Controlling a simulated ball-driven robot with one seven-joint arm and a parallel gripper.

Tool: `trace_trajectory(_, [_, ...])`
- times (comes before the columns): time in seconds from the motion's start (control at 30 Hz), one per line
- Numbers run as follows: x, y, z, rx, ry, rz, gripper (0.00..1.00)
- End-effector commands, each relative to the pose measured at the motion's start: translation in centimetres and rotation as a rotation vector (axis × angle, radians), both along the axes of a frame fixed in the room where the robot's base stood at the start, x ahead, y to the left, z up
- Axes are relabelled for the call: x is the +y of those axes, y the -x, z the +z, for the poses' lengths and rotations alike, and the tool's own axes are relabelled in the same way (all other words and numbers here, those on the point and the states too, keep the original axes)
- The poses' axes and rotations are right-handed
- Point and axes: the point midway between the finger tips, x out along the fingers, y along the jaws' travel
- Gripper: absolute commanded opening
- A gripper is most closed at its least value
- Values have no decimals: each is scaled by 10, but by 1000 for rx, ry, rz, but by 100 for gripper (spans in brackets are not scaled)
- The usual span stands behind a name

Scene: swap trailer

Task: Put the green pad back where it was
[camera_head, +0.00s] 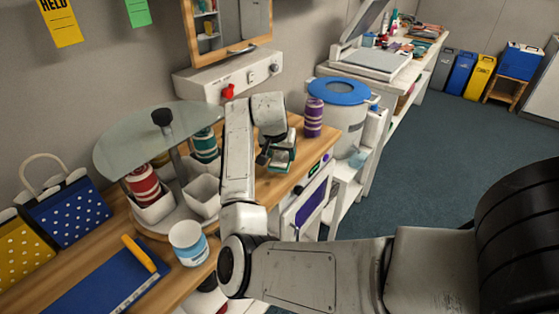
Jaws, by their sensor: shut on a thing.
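My gripper (266,157) is over the right part of the wooden counter, beside the white bin. It is shut on a small green and white block, which looks like the green pad (284,152). The gripper and wrist hide part of it. I cannot tell whether its underside touches the counter. A round carousel (185,228) with a glass top stands left of my arm. It holds white square cups, a red striped can (144,184) and a teal striped can (205,146). My forearm hides part of its right side.
A purple striped can (313,117) stands just right of the gripper, before the blue-lidded bin (340,92). A white and blue tub (189,243), a blue board (100,285) and a yellow-handled tool (139,253) occupy the front left. The floor (420,165) at right is open.

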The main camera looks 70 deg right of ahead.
Motion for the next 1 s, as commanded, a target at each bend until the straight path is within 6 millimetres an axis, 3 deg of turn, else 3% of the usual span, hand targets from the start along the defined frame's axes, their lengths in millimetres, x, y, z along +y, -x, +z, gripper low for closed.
trace_trajectory(0.3, [-2,-4,-34,0,-1,0,36])
trace_trajectory(0.67, [-3,-4,-39,-1,-1,0,36])
trace_trajectory(0.7, [-2,-4,-39,-1,-1,0,66])
trace_trajectory(1.0, [-3,-4,-39,-1,-1,0,90])
